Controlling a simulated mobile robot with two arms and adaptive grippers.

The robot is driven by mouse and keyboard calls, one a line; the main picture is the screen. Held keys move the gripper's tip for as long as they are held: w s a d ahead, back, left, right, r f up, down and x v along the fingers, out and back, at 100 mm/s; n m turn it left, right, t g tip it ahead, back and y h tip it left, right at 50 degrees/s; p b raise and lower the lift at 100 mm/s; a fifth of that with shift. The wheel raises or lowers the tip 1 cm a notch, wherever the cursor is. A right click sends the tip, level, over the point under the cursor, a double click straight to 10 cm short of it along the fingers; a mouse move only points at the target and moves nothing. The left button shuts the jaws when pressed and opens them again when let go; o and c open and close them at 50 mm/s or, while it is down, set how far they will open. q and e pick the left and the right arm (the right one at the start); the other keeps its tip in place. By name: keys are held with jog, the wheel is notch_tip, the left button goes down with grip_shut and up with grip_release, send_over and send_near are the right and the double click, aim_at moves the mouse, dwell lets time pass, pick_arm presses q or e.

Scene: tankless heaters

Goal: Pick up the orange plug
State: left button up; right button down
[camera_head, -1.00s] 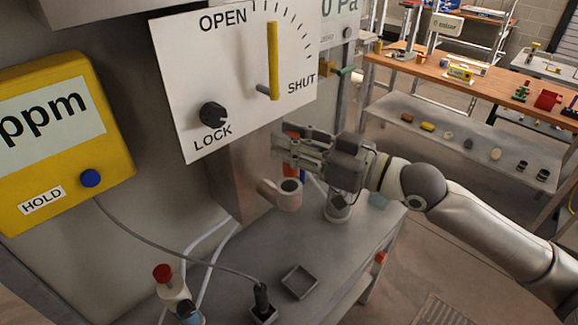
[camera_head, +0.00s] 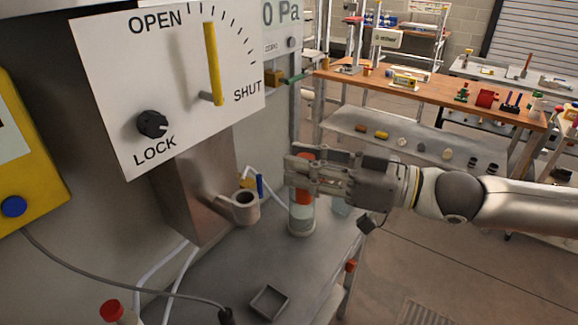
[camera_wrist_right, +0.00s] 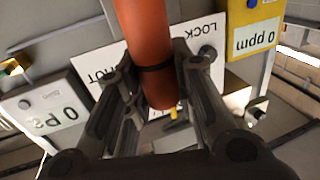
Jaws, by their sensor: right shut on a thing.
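The orange plug (camera_head: 304,196) is held upright between the fingers of my right gripper (camera_head: 300,178). Its top shows just above the fingers and its lower part just below them. In the right wrist view the orange plug (camera_wrist_right: 147,45), with a dark ring around it, lies between the two fingers of the right gripper (camera_wrist_right: 160,95). In the head view the plug is right above a pale cylinder (camera_head: 301,224) on the grey bench. I cannot tell whether the two touch. My left gripper is not in view.
A short open-topped elbow pipe (camera_head: 246,208) juts from the metal housing left of the gripper. A small square tray (camera_head: 269,302) lies on the grey bench (camera_head: 215,285). The OPEN/SHUT panel (camera_head: 180,75) is behind. A wooden workbench (camera_head: 430,95) stands farther back.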

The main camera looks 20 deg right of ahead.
jog(key=b+v, duration=0.2)
jog(key=v, duration=0.4)
jog(key=shift+s+d, duration=0.2)
jog(key=shift+s, duration=0.05)
